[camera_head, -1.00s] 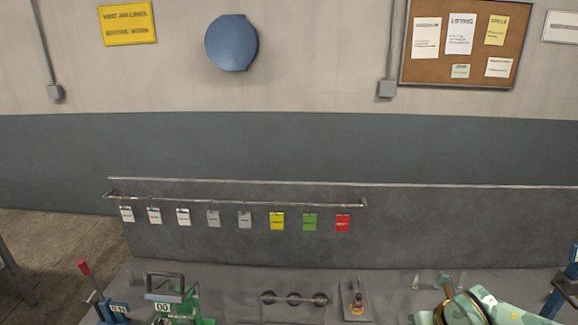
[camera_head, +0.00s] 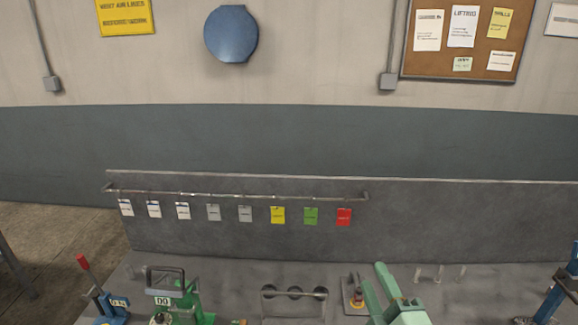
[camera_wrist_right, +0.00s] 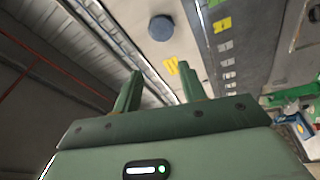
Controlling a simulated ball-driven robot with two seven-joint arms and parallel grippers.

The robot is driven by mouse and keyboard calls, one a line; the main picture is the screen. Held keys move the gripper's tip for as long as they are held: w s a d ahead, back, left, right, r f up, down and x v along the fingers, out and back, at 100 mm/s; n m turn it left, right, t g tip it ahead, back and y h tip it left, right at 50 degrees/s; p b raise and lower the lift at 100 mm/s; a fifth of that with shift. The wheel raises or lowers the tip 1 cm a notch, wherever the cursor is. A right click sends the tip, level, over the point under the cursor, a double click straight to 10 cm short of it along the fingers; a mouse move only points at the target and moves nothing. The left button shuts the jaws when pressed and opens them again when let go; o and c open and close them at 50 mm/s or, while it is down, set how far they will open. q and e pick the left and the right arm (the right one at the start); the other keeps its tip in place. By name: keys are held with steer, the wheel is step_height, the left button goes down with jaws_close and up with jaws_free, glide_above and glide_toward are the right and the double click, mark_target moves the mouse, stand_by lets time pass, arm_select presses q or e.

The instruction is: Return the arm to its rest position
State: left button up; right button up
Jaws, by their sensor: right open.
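My left gripper is in neither view.
A grey bench holds a green device with a handle (camera_head: 176,300), a blue device with a red lever (camera_head: 108,300) and a rack with round knobs (camera_head: 293,305). A small plate (camera_head: 352,296) lies beside my right gripper. Coloured tags hang from a rail (camera_head: 240,195) behind.

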steer(key=s+d+f+m+g+h, duration=0.9)
steer(key=s+d+f+g, duration=0.4)
steer(key=s, duration=0.4)
steer(key=s+a+f+m+g+y+b, duration=0.1)
steer(key=s+a+f+y+b, duration=0.15)
steer(key=f, duration=1.35)
steer(key=s+a+f+g+y+b, duration=0.1)
steer(key=s+f+g+y+b, duration=0.15)
steer(key=f, duration=1.45)
steer(key=s+f+m+g+y+b, duration=0.1)
steer(key=s+f+m+g+b, duration=0.1)
steer(key=s+f, duration=1.7)
steer(key=shift+s+f+m+b, duration=0.2)
steer(key=shift+s+m+b, duration=0.35)
steer(key=shift+b, duration=0.4)
steer(key=shift+w+d, duration=0.1)
